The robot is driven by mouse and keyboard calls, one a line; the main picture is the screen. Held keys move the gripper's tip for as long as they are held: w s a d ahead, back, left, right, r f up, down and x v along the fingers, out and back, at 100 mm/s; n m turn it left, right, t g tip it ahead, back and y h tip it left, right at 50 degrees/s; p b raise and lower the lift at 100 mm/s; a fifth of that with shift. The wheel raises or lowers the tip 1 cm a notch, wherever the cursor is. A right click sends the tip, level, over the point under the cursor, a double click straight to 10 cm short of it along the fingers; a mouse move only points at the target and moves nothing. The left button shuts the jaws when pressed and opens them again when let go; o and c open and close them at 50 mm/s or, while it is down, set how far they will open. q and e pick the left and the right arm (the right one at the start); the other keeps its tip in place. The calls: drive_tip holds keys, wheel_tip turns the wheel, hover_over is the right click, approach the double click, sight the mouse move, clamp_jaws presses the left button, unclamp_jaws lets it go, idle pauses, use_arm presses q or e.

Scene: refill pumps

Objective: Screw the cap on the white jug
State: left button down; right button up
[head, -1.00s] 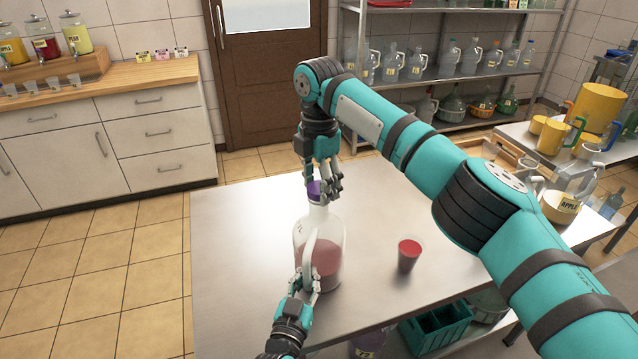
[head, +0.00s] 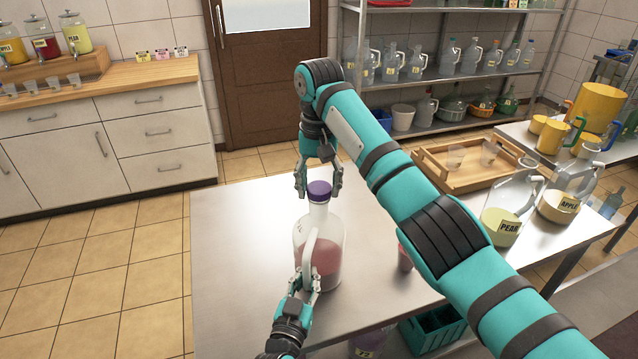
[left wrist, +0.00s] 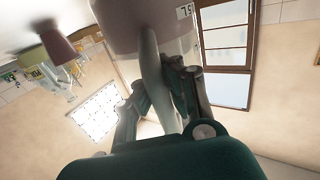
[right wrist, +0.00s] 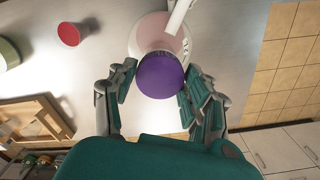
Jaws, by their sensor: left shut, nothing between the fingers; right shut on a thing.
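The white jug (head: 331,240), a clear bottle with a pinkish-red filling and a pale handle (head: 309,247), stands upright on the steel table. The purple cap (head: 319,190) sits on top of its neck; it also shows in the right wrist view (right wrist: 160,76). My left gripper (head: 307,284) is shut low at the handle, with one finger on each side of it in the left wrist view (left wrist: 158,100). My right gripper (head: 319,187) is at the cap from above, its fingers on either side of it. Thread contact under the cap is hidden.
A red cup (head: 404,259) stands right of the jug, partly hidden by my right arm. A pear jug (head: 507,215), an apple jug (head: 563,205) and a wooden tray (head: 470,180) are at the right. The table's left side is clear.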

use_arm(q)
drive_tip(key=shift+f, duration=0.25)
use_arm(e)
drive_tip(key=m, duration=0.3)
drive_tip(key=shift+a, duration=0.1)
drive_tip(key=o, duration=1.3)
drive_tip(key=shift+r, duration=0.1)
drive_tip(key=shift+r, duration=2.15)
drive_tip(key=shift+c, duration=0.3)
